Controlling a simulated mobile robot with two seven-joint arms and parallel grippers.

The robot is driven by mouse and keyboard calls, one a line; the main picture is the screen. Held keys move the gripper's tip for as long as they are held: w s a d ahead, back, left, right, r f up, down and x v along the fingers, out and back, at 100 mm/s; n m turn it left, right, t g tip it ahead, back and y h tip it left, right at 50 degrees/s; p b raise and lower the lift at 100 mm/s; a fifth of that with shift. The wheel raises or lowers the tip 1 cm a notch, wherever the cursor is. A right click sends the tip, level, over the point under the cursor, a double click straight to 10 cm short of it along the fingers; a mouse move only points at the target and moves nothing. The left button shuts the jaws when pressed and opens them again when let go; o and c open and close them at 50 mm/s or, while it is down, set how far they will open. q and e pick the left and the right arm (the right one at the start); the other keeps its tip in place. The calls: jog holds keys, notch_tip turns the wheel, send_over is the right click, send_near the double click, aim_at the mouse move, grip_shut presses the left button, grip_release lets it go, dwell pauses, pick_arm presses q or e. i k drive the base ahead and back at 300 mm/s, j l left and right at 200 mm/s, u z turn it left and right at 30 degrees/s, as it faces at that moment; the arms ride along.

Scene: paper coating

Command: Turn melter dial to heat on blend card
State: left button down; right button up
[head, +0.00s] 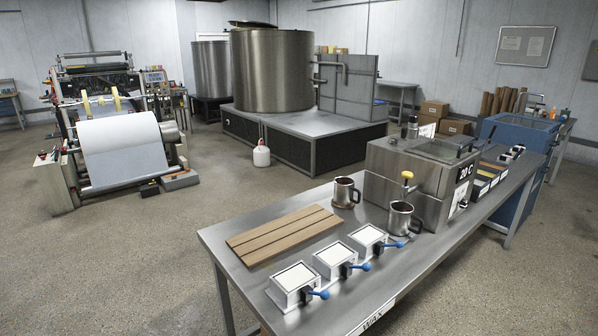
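The melter (392,160) is a steel box with a lid on the wax table. Its dark display (465,172) reads 20 C. A yellow-knobbed tap (407,176) is on its near side. Below the display is a pale panel with a small dark round part (463,203), perhaps the dial; its setting is too small to read. A white sheet (428,130) stands behind the melter, perhaps the blend card; I cannot read it. Neither of my grippers is in view.
On the steel table (225,240) are two steel mugs (401,219) (345,192), a slatted wooden board (283,234) and three white-topped boxes with blue handles (333,259). Small dark trays (484,182) lie right of the melter. Open floor (130,260) lies to the left.

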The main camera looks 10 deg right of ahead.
aim_at(463, 204)
jog(key=i+l, duration=0.15)
jog(key=l, duration=0.45)
jog(key=i+l, duration=0.2)
jog(key=l, duration=0.45)
jog(key=i+l, duration=0.15)
jog(key=l, duration=0.45)
jog(key=i+l, duration=0.15)
jog(key=l, duration=0.5)
jog(key=i+l, duration=0.2)
jog(key=l, duration=0.4)
jog(key=i+l, duration=0.15)
jog(key=l, duration=0.45)
jog(key=i+l, duration=0.2)
jog(key=l, duration=0.45)
jog(key=i+l, duration=0.15)
jog(key=l, duration=0.45)
